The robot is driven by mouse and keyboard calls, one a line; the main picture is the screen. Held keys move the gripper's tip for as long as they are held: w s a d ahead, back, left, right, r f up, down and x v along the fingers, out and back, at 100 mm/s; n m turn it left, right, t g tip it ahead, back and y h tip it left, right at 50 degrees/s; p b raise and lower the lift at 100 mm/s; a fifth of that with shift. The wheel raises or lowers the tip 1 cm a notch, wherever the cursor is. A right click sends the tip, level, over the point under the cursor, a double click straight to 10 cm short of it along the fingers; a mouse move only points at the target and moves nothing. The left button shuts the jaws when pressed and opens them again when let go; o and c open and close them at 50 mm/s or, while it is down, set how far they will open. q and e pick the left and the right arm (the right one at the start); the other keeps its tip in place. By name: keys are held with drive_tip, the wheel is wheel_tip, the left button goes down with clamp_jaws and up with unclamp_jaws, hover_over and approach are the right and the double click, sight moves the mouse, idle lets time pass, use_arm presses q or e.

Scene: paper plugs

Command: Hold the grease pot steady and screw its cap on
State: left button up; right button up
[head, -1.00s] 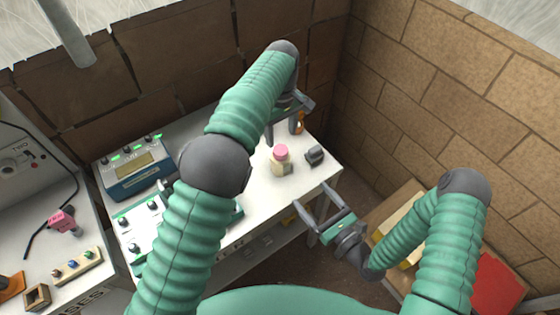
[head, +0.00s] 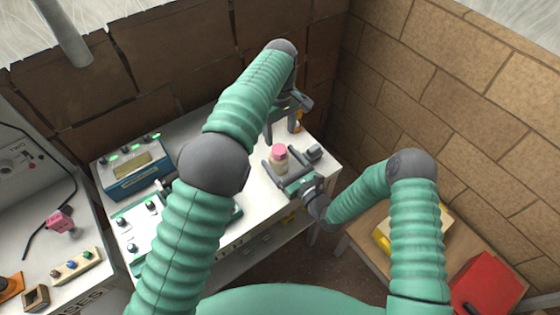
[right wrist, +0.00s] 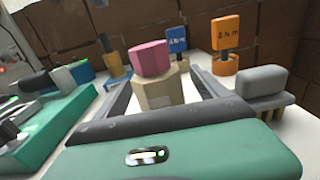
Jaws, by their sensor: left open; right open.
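The grease pot (head: 280,167) is a small beige, faceted pot standing on the white table. Its pink cap (head: 279,151) sits on top; I cannot tell how tightly. In the right wrist view the pot (right wrist: 166,92) and cap (right wrist: 151,58) stand straight ahead. My right gripper (head: 288,160) is open, low over the table, with one finger on either side of the pot; I cannot tell whether they touch it. My left gripper (head: 286,116) is open and empty above the table, behind the pot, partly hidden by its own arm.
A grey brush-like block (right wrist: 262,88) stands just right of the pot, close to my right finger. An orange-handled tool (right wrist: 226,42) and a blue-handled tool (right wrist: 178,42) stand behind. A blue instrument (head: 136,172) and green-edged devices occupy the table's left side.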

drive_tip(key=shift+w+a, duration=0.2)
drive_tip(key=shift+a, duration=0.1)
clamp_jaws()
idle(0.5)
